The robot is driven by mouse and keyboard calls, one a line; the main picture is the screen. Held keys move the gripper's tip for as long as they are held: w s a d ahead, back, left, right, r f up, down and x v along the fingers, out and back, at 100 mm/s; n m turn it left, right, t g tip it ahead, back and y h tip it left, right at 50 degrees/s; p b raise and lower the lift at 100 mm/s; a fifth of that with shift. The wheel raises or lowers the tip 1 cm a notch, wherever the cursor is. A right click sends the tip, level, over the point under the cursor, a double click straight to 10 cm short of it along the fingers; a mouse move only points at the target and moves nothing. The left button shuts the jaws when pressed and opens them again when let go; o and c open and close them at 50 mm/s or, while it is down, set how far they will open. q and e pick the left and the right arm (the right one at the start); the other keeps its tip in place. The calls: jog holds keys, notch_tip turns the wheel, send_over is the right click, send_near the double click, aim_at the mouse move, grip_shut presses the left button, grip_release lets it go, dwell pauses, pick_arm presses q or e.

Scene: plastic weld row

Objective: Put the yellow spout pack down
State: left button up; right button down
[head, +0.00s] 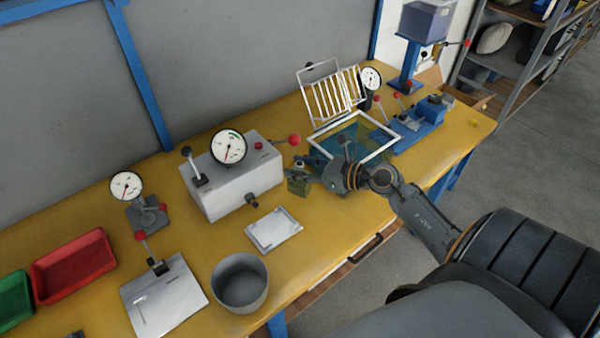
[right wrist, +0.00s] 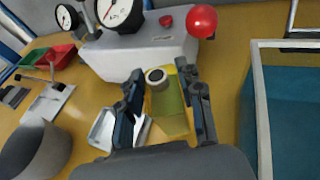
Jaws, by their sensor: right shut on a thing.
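The yellow spout pack (right wrist: 171,112) is a thin, see-through yellow-green pouch with a pale round spout. My right gripper (right wrist: 162,84) is shut on it, with one finger on each side. In the head view the pack (head: 298,186) looks small and olive at the tip of my right gripper (head: 308,174), over the yellow bench in front of the grey-white gauge box. I cannot tell whether its lower edge touches the bench. My left gripper is not in view.
A white-framed blue bin (head: 385,149) is beside my right gripper. A small white tray (head: 274,230) and a grey pot (head: 240,284) are in front. Some yellow bench is bare between tray and bin.

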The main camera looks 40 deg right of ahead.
notch_tip(320, 180, down, 3)
jog(key=shift+r, duration=0.1)
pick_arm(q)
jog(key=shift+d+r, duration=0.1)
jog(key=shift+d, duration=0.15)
pick_arm(e)
jog(key=shift+f, duration=0.25)
jog(key=c, duration=0.9)
grip_release()
jog(key=shift+o, duration=0.2)
jog(key=shift+r, duration=0.1)
